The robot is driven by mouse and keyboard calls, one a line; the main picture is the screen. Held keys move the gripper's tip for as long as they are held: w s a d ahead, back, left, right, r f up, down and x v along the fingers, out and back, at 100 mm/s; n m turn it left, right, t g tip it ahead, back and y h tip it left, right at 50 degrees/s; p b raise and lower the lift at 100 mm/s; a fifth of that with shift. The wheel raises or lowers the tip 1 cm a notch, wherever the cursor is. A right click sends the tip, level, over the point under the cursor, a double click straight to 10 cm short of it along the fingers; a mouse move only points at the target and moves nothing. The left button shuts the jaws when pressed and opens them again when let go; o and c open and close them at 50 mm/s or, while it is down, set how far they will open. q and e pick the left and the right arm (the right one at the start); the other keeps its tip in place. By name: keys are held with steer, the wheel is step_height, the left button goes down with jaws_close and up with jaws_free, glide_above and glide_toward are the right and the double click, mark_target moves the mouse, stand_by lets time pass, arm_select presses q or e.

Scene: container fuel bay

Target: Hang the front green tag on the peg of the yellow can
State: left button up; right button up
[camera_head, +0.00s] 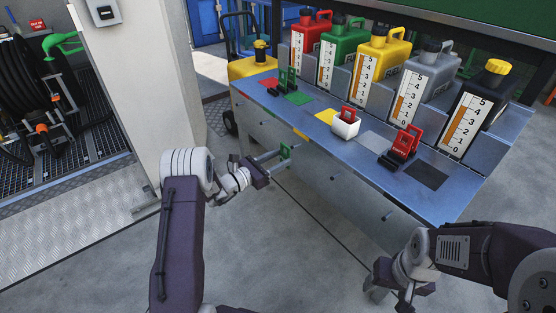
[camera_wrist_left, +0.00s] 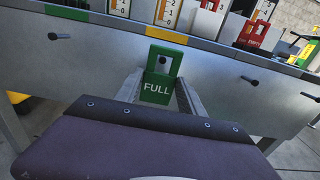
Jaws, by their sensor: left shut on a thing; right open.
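My left gripper (camera_head: 277,157) is shut on a green tag (camera_head: 285,151) in front of the bench. In the left wrist view the tag (camera_wrist_left: 160,75) reads FULL, is roughly upright between the fingers, and has a dark round spot in its upper part. I cannot tell whether that spot is a peg. The yellow can's peg is not clearly seen. My right gripper (camera_head: 400,291) is open and empty, low at the right.
Dark pegs stick out of the bench front (camera_wrist_left: 20,70), one left of the tag (camera_wrist_left: 58,36) and one right of it (camera_wrist_left: 250,80). Another green tag (camera_head: 289,77), a white box (camera_head: 346,126) and red tags (camera_head: 405,140) stand on the bench. Open floor lies before it.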

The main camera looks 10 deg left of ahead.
mark_target(284, 156)
arm_select(q)
steer(key=shift+w+d, duration=0.25)
steer(key=shift+w, duration=0.15)
steer(key=shift+w+d, duration=0.1)
steer(key=shift+w+d, duration=0.3)
steer(key=shift+w, duration=0.05)
steer(key=shift+w+d, duration=0.1)
steer(key=shift+w, duration=0.05)
stand_by(0.4)
steer(key=shift+w+d+b, duration=0.25)
steer(key=shift+w+b, duration=0.05)
steer(key=shift+w, duration=0.05)
steer(key=shift+w+d, duration=0.1)
steer(key=shift+w+d+f, duration=0.1)
steer(key=shift+w+d, duration=0.1)
steer(key=shift+w, duration=0.05)
stand_by(0.3)
steer(key=shift+f+b, duration=0.15)
steer(key=shift+b, duration=0.15)
